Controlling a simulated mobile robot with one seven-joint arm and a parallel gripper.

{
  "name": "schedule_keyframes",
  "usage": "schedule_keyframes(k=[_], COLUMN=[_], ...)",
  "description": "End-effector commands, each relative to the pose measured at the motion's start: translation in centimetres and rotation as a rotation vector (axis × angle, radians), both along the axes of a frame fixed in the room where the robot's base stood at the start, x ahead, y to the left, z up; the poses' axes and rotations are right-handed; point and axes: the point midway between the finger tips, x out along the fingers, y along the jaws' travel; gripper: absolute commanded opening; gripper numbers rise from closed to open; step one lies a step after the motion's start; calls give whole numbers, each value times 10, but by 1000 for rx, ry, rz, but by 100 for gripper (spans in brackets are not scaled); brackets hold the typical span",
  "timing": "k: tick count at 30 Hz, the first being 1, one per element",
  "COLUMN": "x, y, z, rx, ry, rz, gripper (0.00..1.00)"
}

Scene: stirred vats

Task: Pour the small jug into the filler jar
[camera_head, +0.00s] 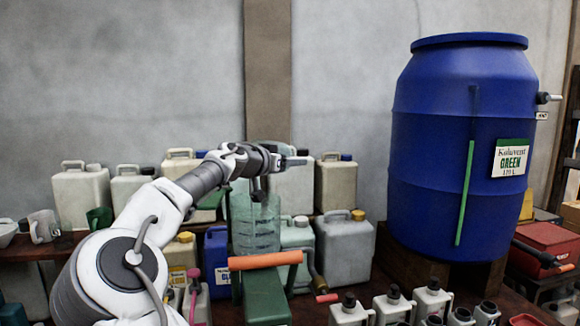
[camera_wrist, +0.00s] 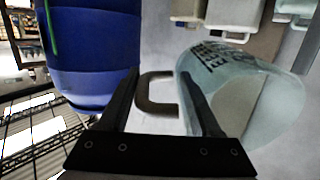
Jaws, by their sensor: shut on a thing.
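My gripper (camera_head: 293,158) is above the workbench, over a translucent jar with graduation marks (camera_head: 254,226), which looks like the filler jar. The jar stands upright behind the green stand. In the wrist view my gripper (camera_wrist: 160,74) is shut on the brown-grey handle (camera_wrist: 153,97) of a translucent pale jug with dark lettering (camera_wrist: 238,78). The jug's wide round end lies to the right in that view. In the head view only a pale bit of the jug (camera_head: 272,146) shows behind the gripper. Its tilt and contents are unclear.
A big blue vat (camera_head: 450,130) stands at the right. Several canisters crowd the shelf behind, such as a grey one with a yellow cap (camera_head: 345,250). A green stand with an orange bar (camera_head: 265,260) is in front. Small white bottles (camera_head: 392,305) line the front right.

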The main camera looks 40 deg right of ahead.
Motion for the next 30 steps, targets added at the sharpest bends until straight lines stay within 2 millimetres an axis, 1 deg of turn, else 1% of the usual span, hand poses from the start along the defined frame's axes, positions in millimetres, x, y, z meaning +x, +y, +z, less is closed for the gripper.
schedule_keyframes(k=[30], x=[-1], y=[5], z=[4], rx=[-95], ry=[-26], rz=[2], gripper=[0])
